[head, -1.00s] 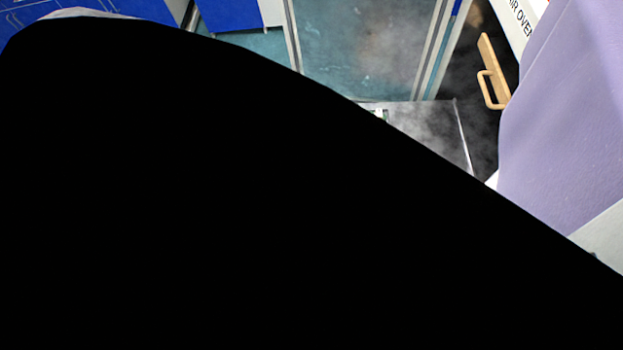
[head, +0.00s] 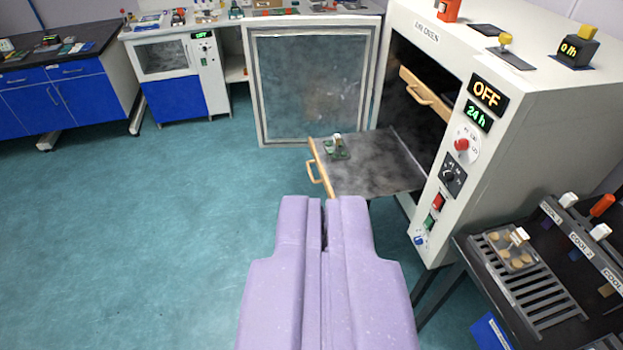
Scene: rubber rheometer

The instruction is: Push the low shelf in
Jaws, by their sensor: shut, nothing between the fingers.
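The low shelf (head: 375,170) is a grey plate pulled out of the air oven (head: 520,120). Its wooden front edge (head: 323,172) carries a wooden handle (head: 313,172) on the left. A small dark green item with a white top (head: 337,148) stands on the shelf near the front edge. My gripper (head: 324,200) is lilac, shut and empty. In the picture its tips lie just below the near front corner of the shelf; I cannot tell whether they touch it.
The oven door (head: 315,85) stands open behind the shelf. An upper shelf (head: 425,95) with a handle sits inside the oven. A dark cooling table (head: 540,280) stands at the lower right. Blue cabinets (head: 62,100) line the back left. The teal floor (head: 150,220) on the left is clear.

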